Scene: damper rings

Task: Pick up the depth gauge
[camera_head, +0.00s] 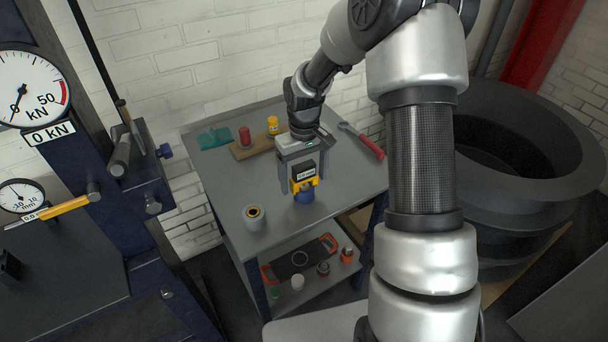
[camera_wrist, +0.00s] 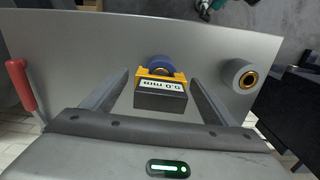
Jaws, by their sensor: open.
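The depth gauge (camera_head: 303,174) is a small yellow and black block on the grey table top; it also shows in the wrist view (camera_wrist: 161,90), where its label reads about 5.0 mm. A round blue piece (camera_head: 304,197) is directly below it, also visible in the wrist view (camera_wrist: 159,62); I cannot tell whether it is part of the gauge. My gripper (camera_head: 303,187) is open above the table, pointing down. Its two fingers stand to either side of the gauge, with gaps visible in the wrist view (camera_wrist: 160,75).
A grey ring with a yellow bore (camera_head: 254,218) stands to the left. A red cylinder (camera_head: 245,137) and yellow cylinder (camera_head: 272,125) stand on a board behind. A red-handled wrench (camera_head: 362,141) lies right. A lower shelf (camera_head: 318,287) holds a tray. Large black rings (camera_head: 520,150) stand right.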

